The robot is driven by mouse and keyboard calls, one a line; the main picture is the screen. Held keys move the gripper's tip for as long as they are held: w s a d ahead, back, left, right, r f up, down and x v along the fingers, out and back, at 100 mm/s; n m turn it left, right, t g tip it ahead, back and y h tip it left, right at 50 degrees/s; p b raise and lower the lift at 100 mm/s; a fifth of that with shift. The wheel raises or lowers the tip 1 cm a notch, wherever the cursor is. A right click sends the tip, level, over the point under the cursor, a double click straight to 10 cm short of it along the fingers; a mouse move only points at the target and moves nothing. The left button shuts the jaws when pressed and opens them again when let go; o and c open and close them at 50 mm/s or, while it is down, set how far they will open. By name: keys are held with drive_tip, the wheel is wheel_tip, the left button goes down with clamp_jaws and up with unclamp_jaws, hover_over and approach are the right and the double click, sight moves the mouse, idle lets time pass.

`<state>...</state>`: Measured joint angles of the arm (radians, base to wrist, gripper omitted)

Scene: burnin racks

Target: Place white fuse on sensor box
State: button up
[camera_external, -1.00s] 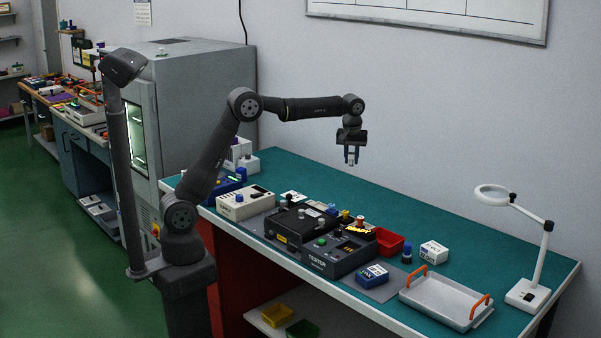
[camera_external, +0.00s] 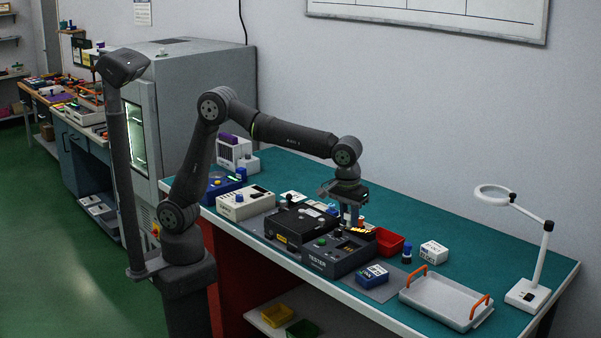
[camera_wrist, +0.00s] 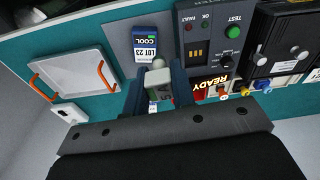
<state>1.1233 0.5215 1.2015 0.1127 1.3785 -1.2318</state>
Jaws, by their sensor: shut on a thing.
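My gripper (camera_external: 349,216) is low over the bench, behind the black tester. In the wrist view its two dark fingers (camera_wrist: 157,88) are shut on a pale grey-white piece with a rounded white tip, which I take as the white fuse (camera_wrist: 158,76). It also shows below the gripper in the external view (camera_external: 348,214). I cannot tell for sure which thing is the sensor box. A small white box with dark print (camera_external: 434,252) stands right of the red bin. A blue-and-white box marked COOL LOT 23 (camera_wrist: 145,42) lies in front of the tester's right side (camera_external: 371,275).
A red bin (camera_external: 389,243), a blue-capped cylinder (camera_external: 407,253), an orange-handled tray (camera_external: 440,300) and a magnifier lamp (camera_external: 527,294) are to the right.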

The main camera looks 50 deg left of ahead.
drive_tip(key=s+d+m, duration=0.1)
drive_tip(key=s+d, duration=0.1)
drive_tip(key=s, duration=0.6)
hover_over(360, 271)
drive_tip(key=f, duration=1.2)
drive_tip(key=shift+s+f, duration=0.1)
drive_tip(key=shift+s, duration=0.25)
drive_tip(key=shift+f, duration=2)
drive_tip(key=shift+f, duration=0.1)
drive_tip(key=o, duration=1)
drive_tip(key=r, duration=0.4)
drive_tip(key=s+r, duration=0.1)
drive_tip(key=r, duration=0.7)
drive_tip(key=shift+s+r, duration=0.1)
drive_tip(key=shift+s, duration=0.1)
